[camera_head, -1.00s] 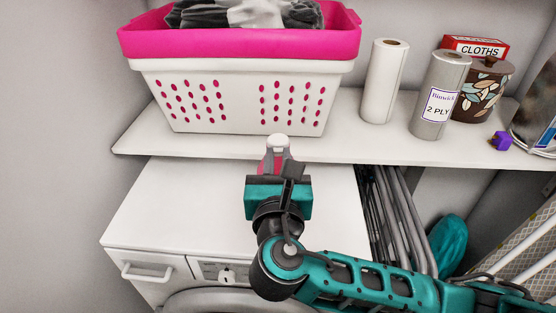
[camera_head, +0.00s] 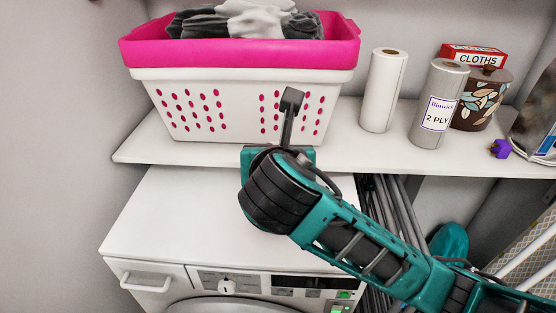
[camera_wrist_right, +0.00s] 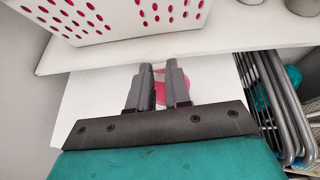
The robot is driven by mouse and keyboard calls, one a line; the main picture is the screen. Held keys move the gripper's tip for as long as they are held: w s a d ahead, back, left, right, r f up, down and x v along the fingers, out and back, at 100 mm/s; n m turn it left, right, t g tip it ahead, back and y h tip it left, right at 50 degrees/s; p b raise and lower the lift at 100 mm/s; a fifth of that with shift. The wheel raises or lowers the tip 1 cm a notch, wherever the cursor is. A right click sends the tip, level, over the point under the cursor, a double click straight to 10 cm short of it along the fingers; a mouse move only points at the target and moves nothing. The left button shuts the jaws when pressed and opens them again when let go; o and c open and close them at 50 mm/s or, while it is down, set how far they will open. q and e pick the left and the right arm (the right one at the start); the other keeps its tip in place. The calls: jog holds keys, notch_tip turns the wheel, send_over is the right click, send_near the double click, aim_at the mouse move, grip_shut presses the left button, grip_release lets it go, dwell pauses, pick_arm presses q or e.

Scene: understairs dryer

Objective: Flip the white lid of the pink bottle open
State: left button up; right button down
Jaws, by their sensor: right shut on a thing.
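My right gripper (camera_wrist_right: 160,70) shows in the right wrist view with its two fingers close together and a narrow pink part of the bottle (camera_wrist_right: 160,93) between them. It is shut on the bottle, above the white dryer top. A pink patch also shows to the right of the fingers. In the head view my right wrist and arm hide the bottle and the fingertips. The white lid cannot be made out in either current view, so I cannot tell whether it is open. My left gripper is not in view.
A white shelf (camera_head: 140,147) runs above and behind the dryer (camera_head: 170,220). On it stand a white-and-pink laundry basket (camera_head: 160,85), paper rolls (camera_head: 384,90) and a patterned canister (camera_head: 484,95). Grey folded racks (camera_head: 385,200) fill the gap right of the dryer. The dryer top's left is clear.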

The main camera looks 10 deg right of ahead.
jog(key=shift+w+r+g, duration=0.35)
jog(key=shift+r+g, duration=0.2)
jog(key=shift+g, duration=0.45)
jog(key=c, duration=1)
grip_release()
jog(key=shift+c, duration=0.2)
